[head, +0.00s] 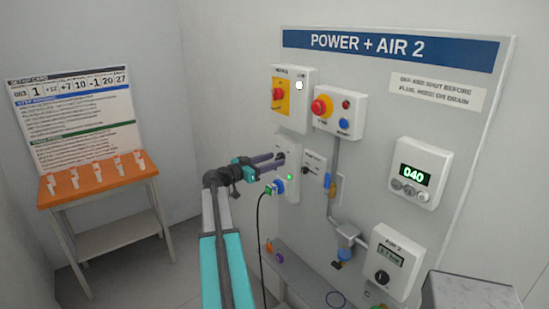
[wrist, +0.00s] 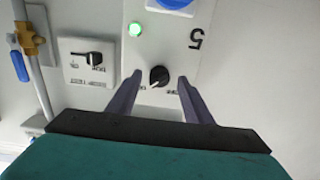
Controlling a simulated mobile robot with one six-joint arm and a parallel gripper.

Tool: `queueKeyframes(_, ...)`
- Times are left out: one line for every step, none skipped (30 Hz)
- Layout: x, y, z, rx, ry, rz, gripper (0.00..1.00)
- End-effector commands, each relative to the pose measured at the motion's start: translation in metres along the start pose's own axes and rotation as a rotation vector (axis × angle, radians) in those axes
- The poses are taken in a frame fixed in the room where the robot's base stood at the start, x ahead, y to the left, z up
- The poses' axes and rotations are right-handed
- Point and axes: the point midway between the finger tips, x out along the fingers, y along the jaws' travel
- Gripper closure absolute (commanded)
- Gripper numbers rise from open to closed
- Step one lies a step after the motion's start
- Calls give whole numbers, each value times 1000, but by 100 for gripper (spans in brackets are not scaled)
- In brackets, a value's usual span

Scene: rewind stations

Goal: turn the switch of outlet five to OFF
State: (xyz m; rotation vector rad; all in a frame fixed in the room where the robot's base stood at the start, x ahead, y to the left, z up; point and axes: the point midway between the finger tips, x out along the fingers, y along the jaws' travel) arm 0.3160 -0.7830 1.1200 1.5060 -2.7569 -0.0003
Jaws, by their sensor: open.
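The black rotary switch (wrist: 158,76) of outlet five sits on a pale panel marked with an upside-down 5 (wrist: 195,38) in the wrist view. Its pointer appears to slant to the lower left; the small labels beside it are too blurred to read. A green lamp (wrist: 135,30) on the panel is lit; it also shows in the head view (head: 290,177). My gripper (wrist: 160,78) is open, with one finger on each side of the switch and gaps visible. In the head view my gripper (head: 281,158) is at the outlet panel and hides the switch.
A blue plug (head: 275,187) with a black cable (head: 260,230) sits below my gripper. A smaller switch plate (head: 313,169) is to the right, also seen in the wrist view (wrist: 90,62). A pipe with a blue valve handle (wrist: 20,65) runs beyond it.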

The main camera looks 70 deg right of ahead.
Motion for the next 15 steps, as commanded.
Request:
queueKeyframes(5, 0, -1, -1, 0, 2, 54)
queueKeyframes(7, 0, -1, -1, 0, 2, 54)
queueKeyframes(10, 0, -1, -1, 0, 2, 54)
queueKeyframes(11, 0, -1, -1, 0, 2, 54)
queueKeyframes(12, 0, -1, 0, 0, 1, 54)
queueKeyframes(13, 0, 0, 0, 0, 1, 54)
queueKeyframes(14, 0, 0, 0, 0, 1, 54)
queueKeyframes(14, 0, 0, 0, 0, 1, 54)
queueKeyframes(14, 0, 0, 0, 0, 0, 54)
queueKeyframes(14, 0, 0, 0, 0, 0, 54)
queueKeyframes(14, 0, 0, 0, 0, 0, 54)
queueKeyframes(14, 0, 0, 0, 0, 0, 54)
queueKeyframes(14, 0, 0, 0, 0, 0, 54)
queueKeyframes(14, 0, 0, 0, 0, 0, 54)
queueKeyframes(14, 0, 0, 0, 0, 0, 54)
